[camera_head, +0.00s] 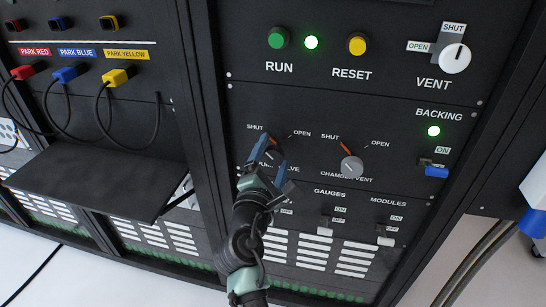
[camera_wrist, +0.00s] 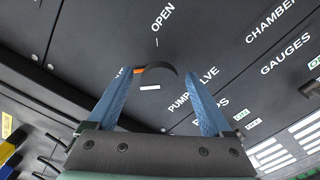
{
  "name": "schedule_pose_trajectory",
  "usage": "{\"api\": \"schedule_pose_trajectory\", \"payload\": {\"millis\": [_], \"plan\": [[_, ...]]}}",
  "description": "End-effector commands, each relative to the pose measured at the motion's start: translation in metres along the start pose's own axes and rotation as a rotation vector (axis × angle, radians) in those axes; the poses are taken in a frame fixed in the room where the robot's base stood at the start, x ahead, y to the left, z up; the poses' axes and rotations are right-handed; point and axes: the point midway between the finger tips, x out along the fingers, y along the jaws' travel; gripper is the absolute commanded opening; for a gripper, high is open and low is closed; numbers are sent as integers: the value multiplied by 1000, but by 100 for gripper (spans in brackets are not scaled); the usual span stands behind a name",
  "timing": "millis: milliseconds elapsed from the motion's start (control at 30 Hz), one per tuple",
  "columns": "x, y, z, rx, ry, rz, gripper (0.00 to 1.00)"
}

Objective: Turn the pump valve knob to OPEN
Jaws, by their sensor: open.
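The pump valve knob (camera_head: 274,149) is on the black panel in the head view, mostly hidden by my gripper. Its orange mark points up-left, toward the SHUT label and away from OPEN. In the wrist view the knob (camera_wrist: 160,76) shows as a dark round shape with an orange mark on its left side. My gripper (camera_head: 271,153) is open, its two blue fingers on either side of the knob; in the wrist view its fingertips (camera_wrist: 157,73) straddle it. I cannot tell whether the fingers touch the knob.
A grey chamber vent knob (camera_head: 352,167) with an orange mark toward SHUT sits to the right. Blue BACKING switch (camera_head: 436,171), GAUGES switch (camera_head: 324,229) and MODULES switch (camera_head: 385,240) are nearby. A black shelf (camera_head: 92,180) juts out at left.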

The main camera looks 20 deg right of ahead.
Motion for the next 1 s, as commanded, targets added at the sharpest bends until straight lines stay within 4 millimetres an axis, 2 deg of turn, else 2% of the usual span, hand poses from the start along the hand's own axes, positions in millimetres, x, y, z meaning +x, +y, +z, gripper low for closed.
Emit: {"api": "schedule_pose_trajectory", "payload": {"millis": [100,567,800,1000], "plan": [[0,0,0,0,0,0,82],[0,0,0,0,-1,-1,0],[0,-1,0,18,-1,-1,0],[0,-1,-1,100,-1,0,0]]}}
